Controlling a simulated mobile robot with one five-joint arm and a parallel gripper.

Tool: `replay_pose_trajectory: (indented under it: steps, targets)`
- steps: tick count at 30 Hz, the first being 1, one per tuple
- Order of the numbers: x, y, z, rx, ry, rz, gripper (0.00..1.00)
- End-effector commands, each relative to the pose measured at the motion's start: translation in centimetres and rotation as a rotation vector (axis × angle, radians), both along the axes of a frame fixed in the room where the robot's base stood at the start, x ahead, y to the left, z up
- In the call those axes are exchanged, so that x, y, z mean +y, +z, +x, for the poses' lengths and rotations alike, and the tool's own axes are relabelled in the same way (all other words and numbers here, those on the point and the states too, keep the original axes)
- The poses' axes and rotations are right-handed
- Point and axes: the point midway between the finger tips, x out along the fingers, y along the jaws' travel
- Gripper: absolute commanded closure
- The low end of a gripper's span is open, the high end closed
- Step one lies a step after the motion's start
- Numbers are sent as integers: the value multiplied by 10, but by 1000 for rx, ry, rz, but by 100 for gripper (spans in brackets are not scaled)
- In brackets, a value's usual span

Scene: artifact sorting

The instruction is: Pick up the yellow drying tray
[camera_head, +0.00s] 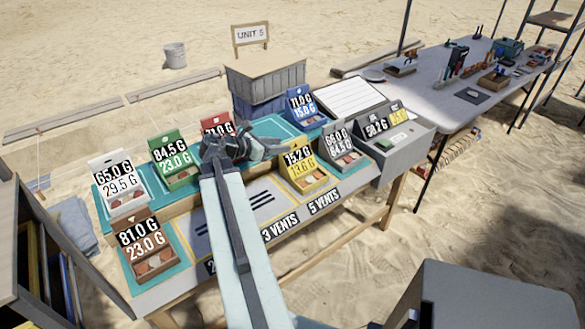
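The yellow drying tray (309,183) stands on the workbench, right of my gripper, with a label reading 15.2 G over 13.6 G and small reddish-brown pieces in it. My arm covers part of the bench's middle.
White (127,208), green (182,180), brown (155,268), blue (312,122) and grey (350,162) trays stand around the bench. A red tray (213,128) is partly hidden behind my gripper. A dark box-like object (490,300) is at lower right.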

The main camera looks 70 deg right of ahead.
Motion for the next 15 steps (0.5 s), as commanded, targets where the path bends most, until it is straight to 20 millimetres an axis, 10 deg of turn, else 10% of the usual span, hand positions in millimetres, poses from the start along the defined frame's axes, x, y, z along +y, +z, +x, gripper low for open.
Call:
replay_pose_trajectory:
  steps: [15]
  targets:
    - [-39,-21,-17,-5,1,1,60]
